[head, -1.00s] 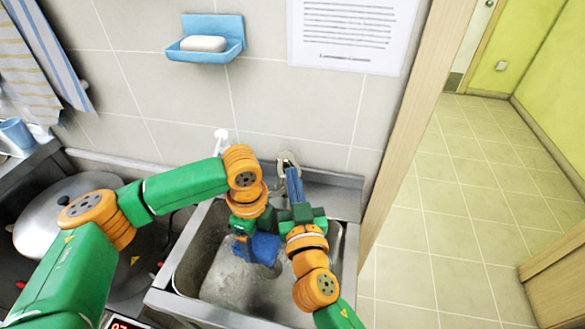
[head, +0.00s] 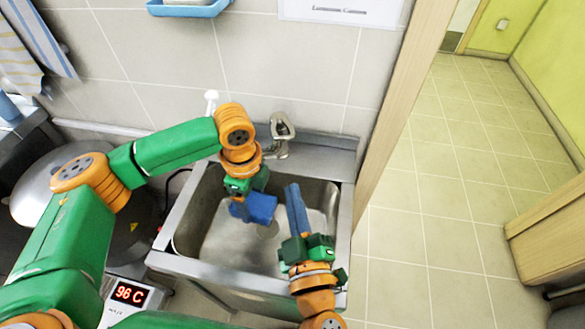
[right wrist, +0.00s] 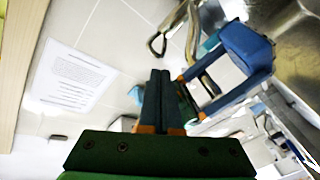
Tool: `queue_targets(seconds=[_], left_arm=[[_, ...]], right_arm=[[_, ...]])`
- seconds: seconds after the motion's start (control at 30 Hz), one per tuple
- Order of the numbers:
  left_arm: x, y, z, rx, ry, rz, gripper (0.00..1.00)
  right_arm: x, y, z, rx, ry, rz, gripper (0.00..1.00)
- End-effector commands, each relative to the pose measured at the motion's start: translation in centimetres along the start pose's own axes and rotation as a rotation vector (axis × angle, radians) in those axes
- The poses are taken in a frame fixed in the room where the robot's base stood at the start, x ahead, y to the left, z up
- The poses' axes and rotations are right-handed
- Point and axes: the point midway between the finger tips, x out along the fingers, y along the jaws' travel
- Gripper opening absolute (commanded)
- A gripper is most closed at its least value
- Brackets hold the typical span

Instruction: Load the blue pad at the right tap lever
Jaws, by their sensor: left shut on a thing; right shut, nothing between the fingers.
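My left gripper (head: 248,203) is over the sink, shut on a blue block that I take to be the blue pad (head: 263,208). The pad also shows in the right wrist view (right wrist: 247,46). My right gripper (head: 293,200) is shut and empty, over the right part of the sink and apart from the pad. Its fingers (right wrist: 159,92) lie together in the right wrist view. The metal tap (head: 281,135) stands behind the sink, with neither gripper touching it in the head view. I cannot clearly tell a right tap lever apart from the tap body.
The metal sink (head: 166,262) lies below both grippers. A wooden door frame (head: 392,120) borders the sink on the right. A blue soap dish (head: 188,9) hangs above.

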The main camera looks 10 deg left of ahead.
Motion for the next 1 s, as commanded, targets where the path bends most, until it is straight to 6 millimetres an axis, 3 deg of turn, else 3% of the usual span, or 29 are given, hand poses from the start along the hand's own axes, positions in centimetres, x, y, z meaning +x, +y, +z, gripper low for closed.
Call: queue_targets(seconds=[0.2,0.3,0.4,0.5,0.67,1.0], left_arm=[[0.0,0.0,0.0,0.000,0.000,0.000,0.32],[0.0,0.0,0.0,0.000,0.000,0.000,0.32],[0.0,0.0,0.0,0.000,0.000,0.000,0.32],[0.0,0.0,0.0,0.000,0.000,0.000,0.32],[0.0,0.0,0.0,0.000,0.000,0.000,0.32],[0.0,0.0,0.0,0.000,0.000,0.000,0.32]], right_arm=[[0.3,-2.6,3.1,-1.296,-0.008,0.018,0.00],[0.4,-3.0,4.2,-1.809,-0.014,0.052,0.00],[0.4,-3.1,4.9,-2.185,-0.025,0.088,0.00],[0.4,-3.2,5.2,-2.407,-0.037,0.116,0.00],[1.3,-3.1,5.3,-2.512,-0.047,0.132,0.00],[8.5,-2.6,4.6,-2.506,-0.047,0.131,0.00]])
